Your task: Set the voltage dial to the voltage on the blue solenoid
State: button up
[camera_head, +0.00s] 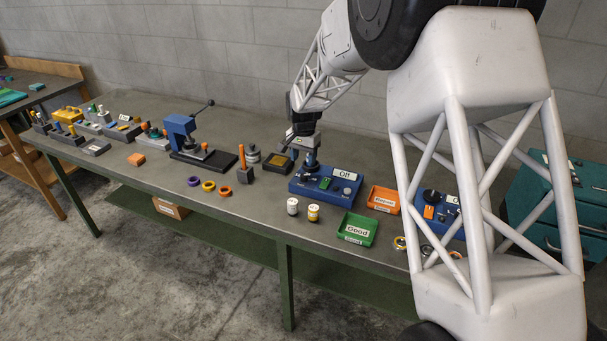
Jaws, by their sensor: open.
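A blue box (325,184) with a display reading "Off" (344,173), a green button (325,183) and dark knobs stands on the bench right of centre. My gripper (311,164) points down over the left back part of this box, at what looks like a dial. The gripper hides most of that dial, so its setting and any contact cannot be told. Two small cylinders stand in front of the box, one whitish (292,206) and one yellow and white (313,212). I cannot make out a blue solenoid or any voltage label.
A green "Good" tray (345,237) and an orange tray (371,199) lie to the right. A second blue box with a black knob (431,196) is partly behind my arm. A dark block with an orange peg (242,157), coloured rings and a blue press (180,128) stand left.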

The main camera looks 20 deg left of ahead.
aim_at(304, 176)
jog(key=shift+f, duration=3.4)
jog(key=c, duration=0.9)
